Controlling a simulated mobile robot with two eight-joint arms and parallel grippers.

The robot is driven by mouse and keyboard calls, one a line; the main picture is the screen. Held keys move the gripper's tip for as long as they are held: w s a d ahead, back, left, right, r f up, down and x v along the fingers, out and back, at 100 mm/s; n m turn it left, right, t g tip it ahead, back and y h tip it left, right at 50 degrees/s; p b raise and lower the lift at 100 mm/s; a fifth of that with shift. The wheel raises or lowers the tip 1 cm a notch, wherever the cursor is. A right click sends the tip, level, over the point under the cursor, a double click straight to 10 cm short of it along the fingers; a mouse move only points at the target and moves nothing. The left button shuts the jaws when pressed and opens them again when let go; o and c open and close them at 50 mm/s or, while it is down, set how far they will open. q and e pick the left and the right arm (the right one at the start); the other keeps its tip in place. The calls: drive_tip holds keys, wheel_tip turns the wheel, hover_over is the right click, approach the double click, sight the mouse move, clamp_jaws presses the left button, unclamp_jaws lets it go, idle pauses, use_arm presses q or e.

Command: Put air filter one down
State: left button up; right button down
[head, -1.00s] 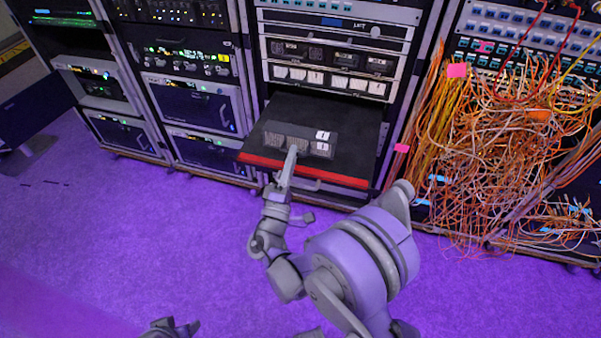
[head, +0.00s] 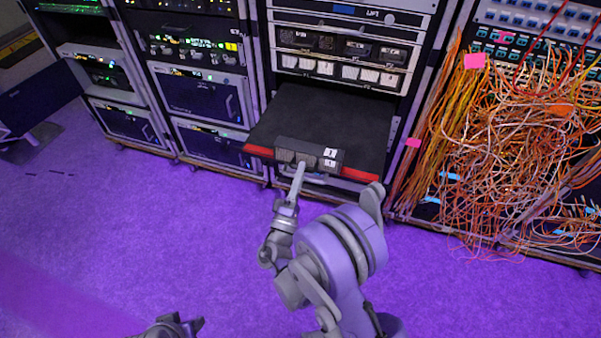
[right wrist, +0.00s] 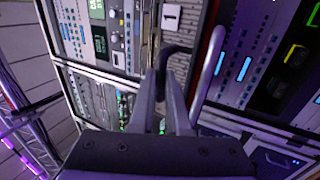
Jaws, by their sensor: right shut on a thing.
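Air filter one (head: 312,150) is a dark, long box with ribbed grey panels and white labels marked 1. In the head view it covers the middle of the red front edge of a pulled-out black shelf (head: 330,115). I cannot tell whether it touches the shelf. My right gripper (head: 301,166) is shut on the filter's front side. In the right wrist view the fingers (right wrist: 166,78) close on a dark handle, with the filter's label and ribbed panel (right wrist: 172,42) beyond. My left gripper (head: 178,326) shows only partly at the bottom edge; its jaws are unclear.
Rack slots with similar filter-like units (head: 345,45) sit above the shelf. Tangled orange cables (head: 520,150) hang from the rack on the right. Other equipment racks (head: 200,95) stand to the left. The purple floor (head: 110,220) in front is clear.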

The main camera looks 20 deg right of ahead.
drive_tip(key=c, duration=0.9)
unclamp_jaws()
drive_tip(key=b+v, duration=0.4)
drive_tip(key=v, duration=0.8)
